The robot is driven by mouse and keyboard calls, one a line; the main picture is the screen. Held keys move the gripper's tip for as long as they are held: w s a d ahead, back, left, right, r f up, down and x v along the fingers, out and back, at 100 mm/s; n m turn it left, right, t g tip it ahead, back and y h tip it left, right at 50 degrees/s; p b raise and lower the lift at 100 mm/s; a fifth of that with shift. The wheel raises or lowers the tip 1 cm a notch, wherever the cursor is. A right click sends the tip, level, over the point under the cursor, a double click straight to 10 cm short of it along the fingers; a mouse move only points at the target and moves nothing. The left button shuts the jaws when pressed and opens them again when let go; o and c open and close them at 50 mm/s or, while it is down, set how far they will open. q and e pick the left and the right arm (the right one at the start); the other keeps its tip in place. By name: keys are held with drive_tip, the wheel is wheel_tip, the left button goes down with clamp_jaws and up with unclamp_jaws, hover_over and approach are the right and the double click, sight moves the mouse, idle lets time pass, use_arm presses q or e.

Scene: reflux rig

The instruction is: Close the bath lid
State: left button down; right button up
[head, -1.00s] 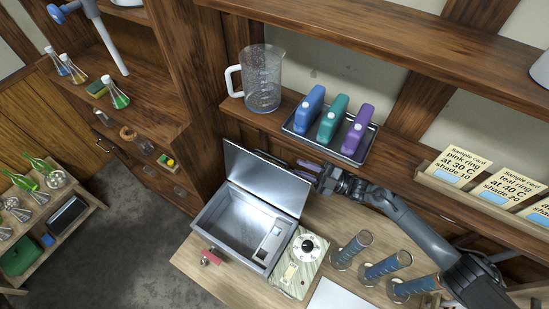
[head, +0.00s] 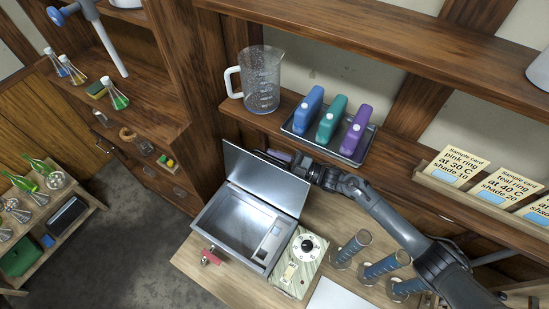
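The metal bath (head: 236,222) stands on the wooden bench with its lid (head: 263,178) raised and leaning back, so the lid is open. Its basin is visible and looks empty apart from a small panel at the right. My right gripper (head: 289,157) is behind the raised lid, near its upper right edge. The lid and the shelf edge partly hide the fingers, so I cannot tell whether they touch the lid or how far they are apart. My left gripper is not in view.
A control box with a black dial (head: 307,246) sits right of the bath. Cylinders (head: 352,248) stand further right. A shelf above holds a jug (head: 260,80) and a tray (head: 366,153) of coloured bottles. A red-handled tap (head: 209,257) is at the bath's front.

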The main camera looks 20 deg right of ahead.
clamp_jaws()
drive_tip(key=shift+s+a, duration=0.1)
drive_tip(key=shift+a, duration=0.05)
